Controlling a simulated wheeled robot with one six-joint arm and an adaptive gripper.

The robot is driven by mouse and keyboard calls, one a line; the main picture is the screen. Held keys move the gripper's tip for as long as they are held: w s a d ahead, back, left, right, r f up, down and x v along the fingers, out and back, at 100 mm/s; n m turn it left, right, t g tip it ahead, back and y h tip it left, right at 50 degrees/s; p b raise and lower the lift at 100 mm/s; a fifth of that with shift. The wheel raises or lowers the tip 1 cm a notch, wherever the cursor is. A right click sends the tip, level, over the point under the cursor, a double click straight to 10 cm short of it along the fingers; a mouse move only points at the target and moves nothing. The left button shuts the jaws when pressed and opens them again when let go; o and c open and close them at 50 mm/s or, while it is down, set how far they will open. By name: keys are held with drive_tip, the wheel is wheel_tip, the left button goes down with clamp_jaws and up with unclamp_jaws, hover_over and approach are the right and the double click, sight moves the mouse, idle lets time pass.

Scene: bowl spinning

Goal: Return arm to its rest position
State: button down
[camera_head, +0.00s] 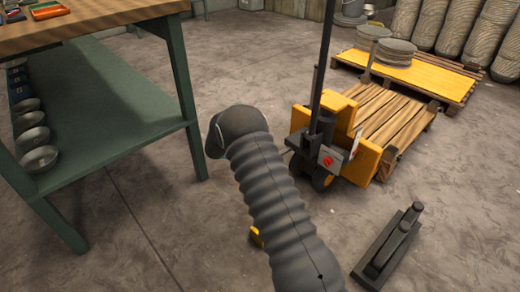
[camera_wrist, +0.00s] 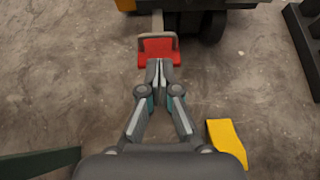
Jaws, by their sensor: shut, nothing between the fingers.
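My gripper (camera_wrist: 157,80) shows in the wrist view with its fingers shut together and nothing between them. It hangs over the concrete floor, and its tips appear just below a red part (camera_wrist: 158,54) of the yellow pallet truck in the picture. In the head view my dark ribbed arm reaches up from the bottom middle, and my gripper is hidden there. No held object shows.
A workbench (camera_head: 112,28) with a green lower shelf (camera_head: 90,117) stands at the left, bowls on the shelf. A yellow pallet truck (camera_head: 367,163) with a wooden pallet (camera_head: 395,115) stands right of my arm. A dark metal stand (camera_head: 388,248) is at lower right.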

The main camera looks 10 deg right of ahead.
drive_tip(key=shift+a, duration=0.1)
idle(0.3)
drive_tip(key=s+f+m+g+y, duration=0.2)
drive_tip(key=s+m+g, duration=0.45)
drive_tip(key=s, duration=0.65)
drive_tip(key=s+a+r+m+t+y+p, duration=0.1)
drive_tip(key=s+r+m, duration=0.4)
drive_tip(key=s+r, duration=0.7)
drive_tip(key=s+a+r+m+t+y+p, duration=0.1)
drive_tip(key=s+r+m, duration=0.5)
drive_tip(key=s+r, duration=0.6)
drive_tip(key=s+a+r+m+t+y+p, duration=0.1)
drive_tip(key=s+r+m+t+y, duration=0.3)
drive_tip(key=s+r, duration=0.8)
drive_tip(key=shift+s+a+m+t+y, duration=0.35)
drive_tip(key=shift+a+m+y, duration=0.4)
drive_tip(key=shift+m+y, duration=0.3)
